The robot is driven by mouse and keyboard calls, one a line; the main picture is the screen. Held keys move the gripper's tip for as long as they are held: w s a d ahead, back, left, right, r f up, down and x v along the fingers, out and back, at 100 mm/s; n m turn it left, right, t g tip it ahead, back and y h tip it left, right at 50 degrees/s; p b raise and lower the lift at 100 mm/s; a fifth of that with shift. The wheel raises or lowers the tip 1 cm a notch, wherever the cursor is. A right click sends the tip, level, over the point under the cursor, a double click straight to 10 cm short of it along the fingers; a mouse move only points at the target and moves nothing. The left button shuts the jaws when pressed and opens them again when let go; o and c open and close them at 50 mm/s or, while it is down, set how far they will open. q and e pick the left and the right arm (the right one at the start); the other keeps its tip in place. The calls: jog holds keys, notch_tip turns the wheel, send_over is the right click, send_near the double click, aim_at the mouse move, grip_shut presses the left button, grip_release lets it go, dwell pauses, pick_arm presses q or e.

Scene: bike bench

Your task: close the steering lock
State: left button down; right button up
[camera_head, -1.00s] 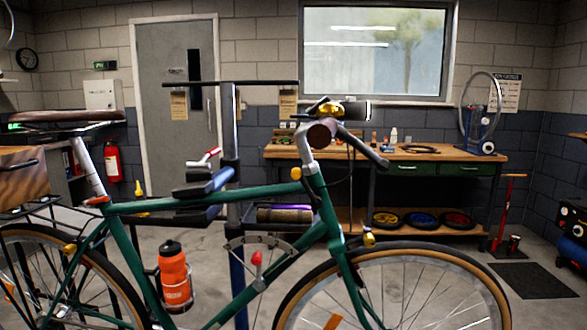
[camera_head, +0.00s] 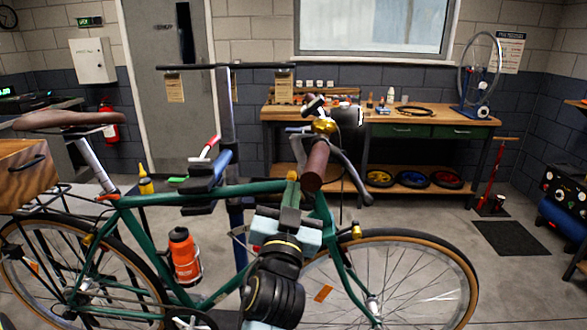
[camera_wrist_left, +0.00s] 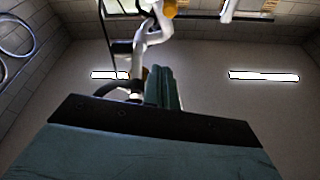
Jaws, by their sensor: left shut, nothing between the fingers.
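The green bike (camera_head: 240,188) stands side-on in the head view. A small yellow-orange piece (camera_head: 292,176) sits at the head of its frame, below the brown handlebar grip (camera_head: 315,165). I cannot tell for sure whether it is the steering lock. My left gripper (camera_head: 291,196) is shut and empty, pointing up just below that piece; contact cannot be told. It covers part of the frame and the curved bracket behind. My right gripper is not in view.
The front wheel (camera_head: 470,270) spreads to the right of my left arm. An orange bottle (camera_head: 184,255) sits in the frame. A repair stand post (camera_head: 227,110) rises behind the bike.

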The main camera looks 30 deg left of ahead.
aim_at(294, 176)
pick_arm(q)
jog(key=shift+f, duration=0.1)
jog(key=shift+w, duration=0.1)
jog(key=p+x, duration=0.2)
jog(key=x, duration=0.8)
jog(key=shift+s+a+f+b, duration=0.2)
jog(key=shift+f+b, duration=0.15)
jog(key=shift+f, duration=0.65)
jog(key=shift+s+a+f+b, duration=0.1)
jog(key=shift+a+f+b, duration=0.15)
jog(key=shift+f, duration=0.75)
